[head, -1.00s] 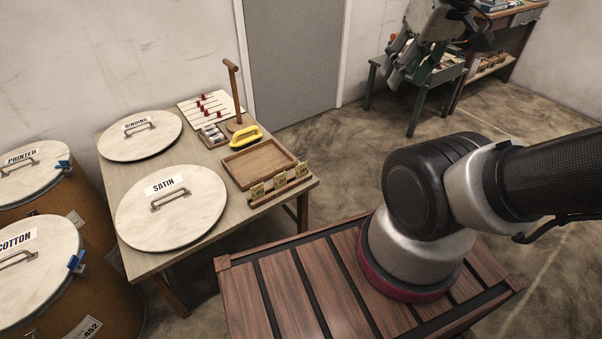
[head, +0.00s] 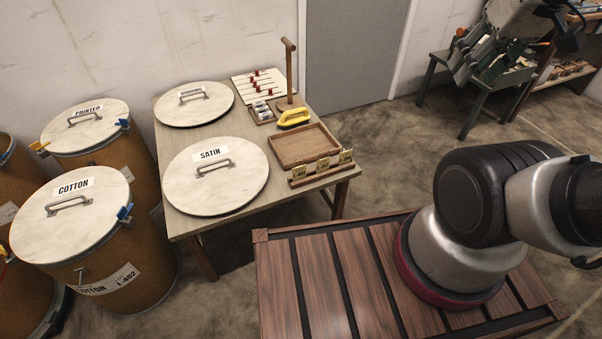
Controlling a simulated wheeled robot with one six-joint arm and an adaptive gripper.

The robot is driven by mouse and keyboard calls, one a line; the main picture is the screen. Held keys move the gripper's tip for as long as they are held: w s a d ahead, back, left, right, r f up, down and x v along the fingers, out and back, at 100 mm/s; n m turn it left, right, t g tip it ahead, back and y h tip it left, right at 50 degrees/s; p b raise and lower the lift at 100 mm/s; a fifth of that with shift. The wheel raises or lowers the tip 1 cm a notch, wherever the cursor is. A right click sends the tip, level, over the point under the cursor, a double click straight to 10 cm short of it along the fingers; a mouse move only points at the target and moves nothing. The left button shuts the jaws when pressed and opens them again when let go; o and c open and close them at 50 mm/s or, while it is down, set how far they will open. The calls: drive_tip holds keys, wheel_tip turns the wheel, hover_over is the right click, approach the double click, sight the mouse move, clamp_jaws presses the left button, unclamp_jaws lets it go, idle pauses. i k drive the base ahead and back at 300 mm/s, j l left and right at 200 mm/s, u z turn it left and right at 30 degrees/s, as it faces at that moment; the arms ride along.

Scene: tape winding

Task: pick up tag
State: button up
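The left tag (head: 299,175) seems to read L-452; the middle tag (head: 323,166) and the right tag (head: 346,157) are too small to read surely. My gripper (head: 464,68) hangs at the upper right, well away from the tags and in front of a green bench. It points down and left, and I see nothing clearly held in it. Its finger gap cannot be made out.
The table (head: 240,130) carries two round lids, SATIN (head: 240,180) and another (head: 180,112), an empty wooden tray (head: 303,147), a yellow-handled tool (head: 294,117) and a wooden post (head: 289,75). COTTON (head: 100,220) and PRINTED (head: 100,135) drums stand left.

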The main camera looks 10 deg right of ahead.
sight(299, 172)
drive_tip(key=i+l+u, duration=0.25)
drive_tip(key=l+u, duration=0.5)
drive_tip(key=l, duration=0.2)
drive_tip(key=k+l+u, duration=0.3)
drive_tip(key=u, duration=0.15)
drive_tip(key=k+l+u, duration=0.4)
drive_tip(key=i+j, duration=0.05)
drive_tip(key=j, duration=0.05)
